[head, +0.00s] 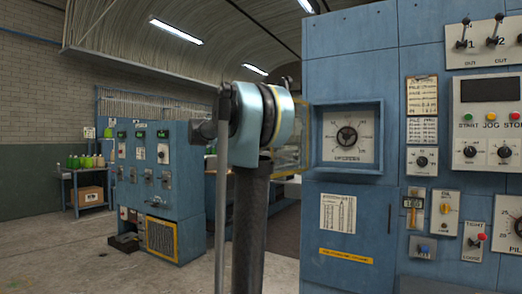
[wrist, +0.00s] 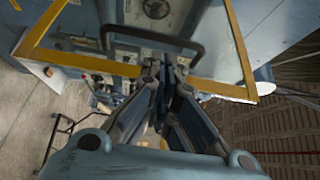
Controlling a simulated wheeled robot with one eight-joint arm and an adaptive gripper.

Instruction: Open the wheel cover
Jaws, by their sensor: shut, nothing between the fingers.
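The wheel cover (head: 305,130) is a clear panel with a yellow frame. In the head view it stands out from the left side of the blue recess, partly hidden behind my arm. The round wheel (head: 347,135) on its white dial plate shows uncovered in the recess. In the wrist view the yellow frame (wrist: 238,50) spans the upper half, with a dark bar handle (wrist: 190,45) across it. My gripper (wrist: 166,68) is shut and empty, its fingertips close to the handle and the frame's lower edge. Whether they touch, I cannot tell. The head view hides the fingers behind my arm.
The blue control panel (head: 420,260) with switches, knobs and gauges fills the right of the head view. A second blue cabinet (head: 185,165) stands at the left, near a small table (head: 90,178) with bottles. Concrete floor is clear at the lower left.

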